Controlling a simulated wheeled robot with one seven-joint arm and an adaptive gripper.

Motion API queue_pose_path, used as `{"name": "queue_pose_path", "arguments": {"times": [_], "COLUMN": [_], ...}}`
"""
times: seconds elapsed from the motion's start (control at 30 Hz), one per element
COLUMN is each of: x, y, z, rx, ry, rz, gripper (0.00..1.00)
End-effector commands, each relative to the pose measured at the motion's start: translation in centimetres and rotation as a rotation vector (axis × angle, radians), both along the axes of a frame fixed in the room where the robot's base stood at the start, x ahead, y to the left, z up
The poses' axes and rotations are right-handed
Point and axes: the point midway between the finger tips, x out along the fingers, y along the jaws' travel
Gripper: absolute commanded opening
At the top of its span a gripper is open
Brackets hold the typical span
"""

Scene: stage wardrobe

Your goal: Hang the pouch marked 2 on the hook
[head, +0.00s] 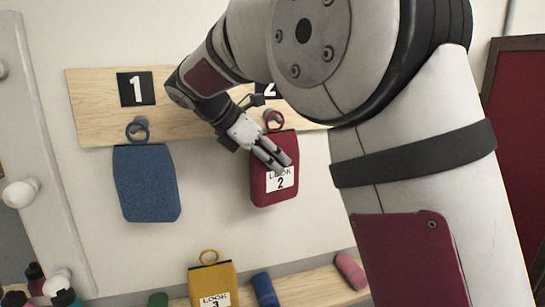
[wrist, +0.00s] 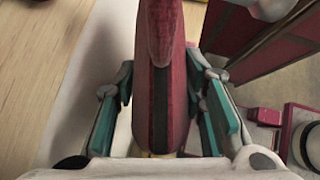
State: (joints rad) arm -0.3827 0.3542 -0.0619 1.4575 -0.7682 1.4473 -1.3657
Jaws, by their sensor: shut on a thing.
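The red pouch (head: 265,195) marked "LOOK 2" is upright against the wall board in the head view, below the partly hidden 2 plate (head: 268,91). Its red loop (head: 273,119) is at a hook on the board; I cannot tell whether the loop is around the hook or only in front of it. My gripper (head: 280,160) is shut on the pouch's upper part. In the wrist view the pouch (wrist: 160,30) stands between the two teal-padded fingers of my gripper (wrist: 168,105). My arm hides part of the board.
A blue pouch (head: 146,184) hangs under the 1 plate (head: 136,89) on the wooden board (head: 90,110). A yellow pouch (head: 212,280) marked 3 is below, by a wooden ledge (head: 310,290) with rolled cloths. A dark red panel (head: 518,130) stands at the right.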

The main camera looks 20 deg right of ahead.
Motion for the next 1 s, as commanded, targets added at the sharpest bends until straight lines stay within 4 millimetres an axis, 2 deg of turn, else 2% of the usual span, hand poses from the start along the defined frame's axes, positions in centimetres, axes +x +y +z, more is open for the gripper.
{"name": "queue_pose_path", "arguments": {"times": [0.33,0.37,0.47,0.8,1.0], "x": [0.0,0.0,0.0,0.0,-0.4], "y": [0.0,0.0,0.0,0.1,1.7], "z": [0.0,0.0,0.0,0.1,1.7], "rx": [0.000,0.000,0.000,0.000,0.001], "ry": [0.000,0.000,0.000,0.000,-0.003], "rz": [0.000,0.000,0.000,0.000,0.002], "gripper": [0.05,0.39,0.60,0.60,0.60]}}
